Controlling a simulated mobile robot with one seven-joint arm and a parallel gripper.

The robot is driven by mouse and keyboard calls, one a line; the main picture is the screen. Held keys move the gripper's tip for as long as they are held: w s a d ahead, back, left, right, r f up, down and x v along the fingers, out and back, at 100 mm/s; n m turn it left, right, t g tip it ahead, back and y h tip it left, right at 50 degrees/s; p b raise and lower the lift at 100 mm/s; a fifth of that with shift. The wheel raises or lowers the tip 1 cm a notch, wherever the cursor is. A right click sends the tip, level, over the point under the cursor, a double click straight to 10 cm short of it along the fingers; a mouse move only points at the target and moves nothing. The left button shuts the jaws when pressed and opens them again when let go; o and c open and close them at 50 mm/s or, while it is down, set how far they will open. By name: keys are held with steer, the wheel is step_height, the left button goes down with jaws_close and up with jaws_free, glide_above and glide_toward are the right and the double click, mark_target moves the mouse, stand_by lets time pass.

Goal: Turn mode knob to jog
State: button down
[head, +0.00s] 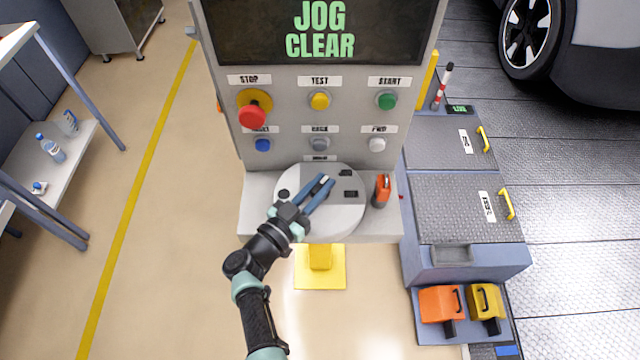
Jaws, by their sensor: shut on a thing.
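The control panel (222,120) stands upright in the middle, with a screen (320,28) that reads JOG CLEAR in green. Below its buttons a round pale dial plate (340,222) sits on the ledge, with a grey sector and small dark labels around it. A small label above the plate is too small to read surely. My gripper (323,184) is over the middle of the plate, its blue fingers pointing up and right. They are shut on the mode knob, which the fingers mostly hide.
A red emergency button (252,116) and several coloured buttons, such as the yellow one (320,100), sit above. An orange-and-dark item (382,189) stands at the ledge's right. A grey cabinet (466,215) with yellow handles is to the right.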

steer(key=c, duration=0.8)
jaws_free()
steer(key=v, duration=1.3)
steer(key=shift+d, duration=0.1)
